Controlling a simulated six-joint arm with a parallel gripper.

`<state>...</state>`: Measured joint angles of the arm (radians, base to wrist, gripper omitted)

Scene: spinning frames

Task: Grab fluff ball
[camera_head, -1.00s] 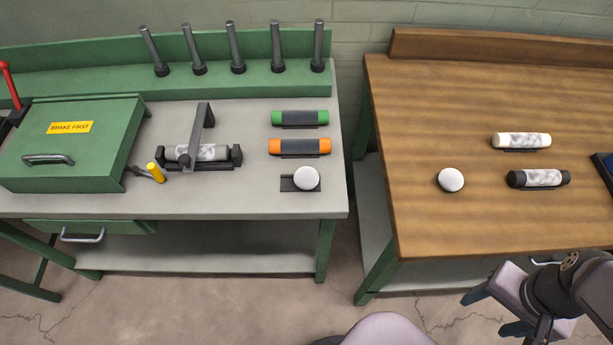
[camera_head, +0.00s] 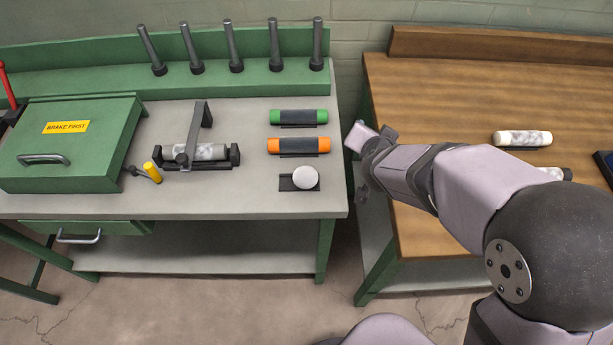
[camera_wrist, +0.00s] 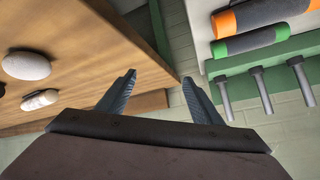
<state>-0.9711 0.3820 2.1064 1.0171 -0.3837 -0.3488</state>
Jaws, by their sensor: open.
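One white fluff ball (camera_head: 305,177) rests on a small dark holder at the front right of the grey-topped bench. A second white ball shows on the wooden table in the wrist view (camera_wrist: 27,64); my arm hides it in the head view. My gripper (camera_head: 360,165) is over the gap between the two benches, to the right of the first ball and apart from it. In the wrist view its two fingers (camera_wrist: 159,80) are spread with nothing between them.
Green (camera_head: 298,117) and orange (camera_head: 298,146) rollers lie behind the first ball. A clamp fixture (camera_head: 200,152) and a green box (camera_head: 75,145) stand to the left. A cream roller (camera_head: 522,138) lies on the wooden table (camera_head: 440,95). Upright pegs (camera_head: 236,48) line the back.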

